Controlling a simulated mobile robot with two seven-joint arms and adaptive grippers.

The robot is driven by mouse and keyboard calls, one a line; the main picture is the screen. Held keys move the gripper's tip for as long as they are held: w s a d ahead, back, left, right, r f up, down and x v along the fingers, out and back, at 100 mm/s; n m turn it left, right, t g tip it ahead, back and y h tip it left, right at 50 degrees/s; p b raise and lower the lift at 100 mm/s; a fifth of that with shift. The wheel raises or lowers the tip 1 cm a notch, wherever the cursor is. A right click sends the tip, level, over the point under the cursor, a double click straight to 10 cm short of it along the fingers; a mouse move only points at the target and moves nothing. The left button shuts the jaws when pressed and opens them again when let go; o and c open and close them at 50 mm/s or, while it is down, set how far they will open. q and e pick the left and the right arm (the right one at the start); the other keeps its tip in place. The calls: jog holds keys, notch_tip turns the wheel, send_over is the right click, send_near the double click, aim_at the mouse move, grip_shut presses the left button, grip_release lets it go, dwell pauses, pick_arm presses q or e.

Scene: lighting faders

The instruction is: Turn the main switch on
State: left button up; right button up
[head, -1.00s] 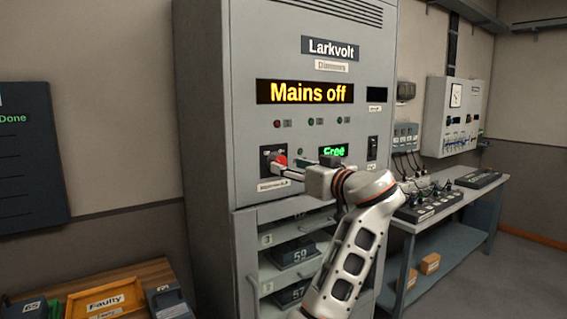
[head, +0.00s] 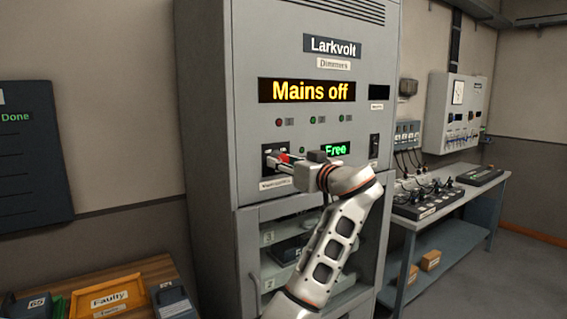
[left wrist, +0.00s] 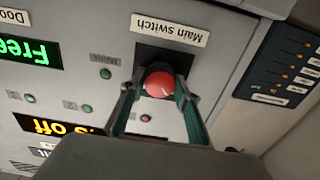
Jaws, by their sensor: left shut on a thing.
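The main switch is a red round knob (head: 284,158) on a dark plate on the front of the grey cabinet (head: 210,120). It also shows in the left wrist view (left wrist: 160,83), beside the label "Main switch" (left wrist: 170,29), which appears upside down. My left gripper (head: 279,161) is at the switch, with one finger on each side of the red knob, shut on it. The fingers also show in the left wrist view (left wrist: 157,92). The display (head: 307,91) reads "Mains off" in amber. My right gripper is not in view.
A green "Free" display (head: 336,149) sits right of the switch. Below is a compartment with numbered units (head: 290,249). A bench with fader consoles (head: 428,201) stands right. An orange "Faulty" tray (head: 108,299) is at lower left. Floor at far right is clear.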

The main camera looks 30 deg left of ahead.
pick_arm(q)
jog(key=shift+m, duration=0.3)
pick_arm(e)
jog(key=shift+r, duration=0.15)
pick_arm(q)
jog(key=m+p, duration=0.1)
jog(key=m, duration=0.2)
jog(key=shift+r+p, duration=0.1)
jog(key=shift+p, duration=0.3)
jog(key=m+p, duration=0.1)
jog(key=m, duration=0.3)
jog(key=shift+p, duration=0.4)
jog(key=shift+m, duration=0.5)
jog(key=shift+m+p, duration=0.55)
jog(key=shift+m, duration=1.25)
jog(key=m, duration=0.5)
jog(key=shift+p, duration=0.35)
jog(key=shift+m, duration=0.3)
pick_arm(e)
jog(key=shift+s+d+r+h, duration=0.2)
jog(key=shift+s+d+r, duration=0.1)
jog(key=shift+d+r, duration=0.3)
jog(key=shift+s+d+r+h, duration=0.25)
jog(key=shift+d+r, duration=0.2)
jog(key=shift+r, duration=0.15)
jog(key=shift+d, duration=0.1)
